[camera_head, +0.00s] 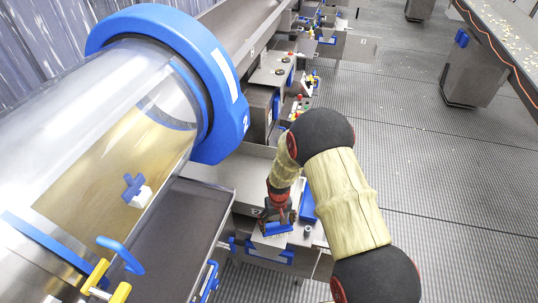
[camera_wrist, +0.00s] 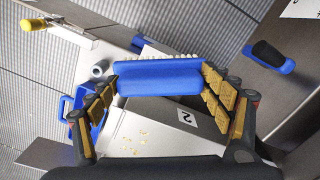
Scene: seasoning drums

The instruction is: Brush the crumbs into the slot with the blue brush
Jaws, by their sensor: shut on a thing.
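My gripper (camera_head: 279,213) is shut on the blue brush (camera_head: 277,229), low over a metal unit in the middle of the head view. In the wrist view the brush (camera_wrist: 158,78) lies crosswise between the gold-padded fingers (camera_wrist: 160,92), its pale bristles along the far edge. Small yellow crumbs (camera_wrist: 134,141) lie on the grey metal top marked 2 (camera_wrist: 160,125), nearer the wrist camera than the brush. I cannot tell whether the bristles touch the top. The slot cannot be clearly made out.
A large clear drum with a blue ring (camera_head: 215,85) fills the left of the head view. A blue tray (camera_wrist: 71,108) and a yellow-ended handle (camera_wrist: 38,24) lie left in the wrist view. A blue-and-black handle (camera_wrist: 270,57) is on the right. Open floor (camera_head: 440,190) lies right.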

